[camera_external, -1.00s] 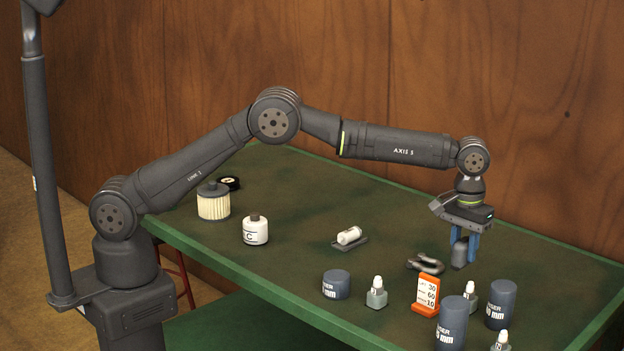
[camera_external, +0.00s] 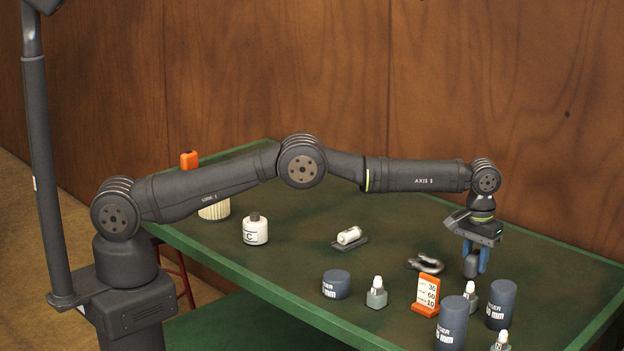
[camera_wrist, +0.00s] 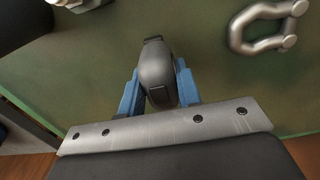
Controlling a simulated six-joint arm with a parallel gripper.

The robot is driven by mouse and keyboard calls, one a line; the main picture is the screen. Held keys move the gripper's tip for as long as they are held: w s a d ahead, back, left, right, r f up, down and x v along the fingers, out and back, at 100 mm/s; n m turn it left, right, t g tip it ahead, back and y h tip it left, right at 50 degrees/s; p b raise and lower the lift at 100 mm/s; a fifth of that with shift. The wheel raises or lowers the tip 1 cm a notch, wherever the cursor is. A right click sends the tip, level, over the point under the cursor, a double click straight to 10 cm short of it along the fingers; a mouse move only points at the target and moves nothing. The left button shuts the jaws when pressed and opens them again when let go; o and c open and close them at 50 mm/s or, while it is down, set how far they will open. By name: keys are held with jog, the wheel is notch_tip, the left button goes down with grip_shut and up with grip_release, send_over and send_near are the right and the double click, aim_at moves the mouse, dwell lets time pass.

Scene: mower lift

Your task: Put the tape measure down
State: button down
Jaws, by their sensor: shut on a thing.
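My gripper (camera_external: 474,262) is shut on the tape measure (camera_external: 471,266), a dark grey rounded body. In the wrist view the tape measure (camera_wrist: 157,72) sits upright between the two blue fingers (camera_wrist: 158,92), one on each side. In the external view it is low over the green table (camera_external: 400,222), right of a grey metal shackle (camera_external: 425,264) and behind a small white-capped bottle (camera_external: 470,292). I cannot tell whether its underside touches the table.
An orange number stand (camera_external: 426,295), dark blue cylinders (camera_external: 501,304) and small bottles (camera_external: 376,293) crowd the front. A white bottle (camera_external: 256,230) and a white roll on a grey base (camera_external: 348,237) stand left. Bare table lies behind and right of my gripper.

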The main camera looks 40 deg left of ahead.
aim_at(476, 253)
jog(key=shift+f, duration=1.25)
jog(key=shift+f, duration=0.15)
jog(key=c, duration=1)
grip_release()
jog(key=shift+c, duration=0.2)
notch_tip(476, 253, up, 8)
jog(key=shift+f, duration=0.1)
